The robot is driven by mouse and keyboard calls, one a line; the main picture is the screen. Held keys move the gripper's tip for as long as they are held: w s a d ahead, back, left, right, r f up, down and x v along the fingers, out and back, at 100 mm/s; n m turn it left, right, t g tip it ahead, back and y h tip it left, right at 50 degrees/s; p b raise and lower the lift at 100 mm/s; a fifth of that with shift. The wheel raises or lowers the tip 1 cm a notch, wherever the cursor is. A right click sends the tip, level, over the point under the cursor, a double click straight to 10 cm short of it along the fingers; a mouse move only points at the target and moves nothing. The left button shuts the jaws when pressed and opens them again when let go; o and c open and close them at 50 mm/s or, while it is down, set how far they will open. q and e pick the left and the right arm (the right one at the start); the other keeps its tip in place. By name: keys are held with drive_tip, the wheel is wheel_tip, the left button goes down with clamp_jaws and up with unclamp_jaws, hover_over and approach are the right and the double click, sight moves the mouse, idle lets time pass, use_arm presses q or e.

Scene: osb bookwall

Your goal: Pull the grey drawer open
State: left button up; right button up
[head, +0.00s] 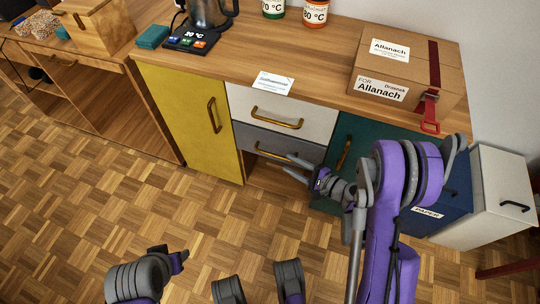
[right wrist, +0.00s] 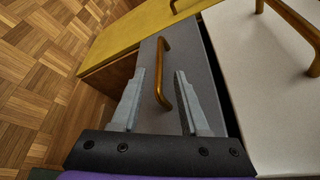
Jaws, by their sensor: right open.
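The grey drawer (head: 250,137) is below the white drawer in the wooden counter, with a brass bar handle (head: 275,157) on its front. My right gripper (head: 296,167) is right at this handle in the head view. In the right wrist view my right gripper (right wrist: 160,75) is open, and the brass handle (right wrist: 161,72) shows between its two fingers on the grey front (right wrist: 200,65). I cannot tell whether a finger touches it. My left gripper (head: 178,257) is low at the left in the head view, away from the drawer; its jaw state is unclear.
A white drawer (head: 300,112) is above, a yellow door (head: 180,105) left, and a teal door (head: 365,140) right. A blue paper bin (head: 440,205) is at right. The parquet floor in front is clear.

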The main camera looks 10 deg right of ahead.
sight(276, 156)
drive_tip(key=b+x, duration=0.1)
drive_tip(key=x, duration=0.7)
drive_tip(key=shift+w+a, duration=0.25)
drive_tip(key=shift+w, duration=0.05)
clamp_jaws()
idle(1.0)
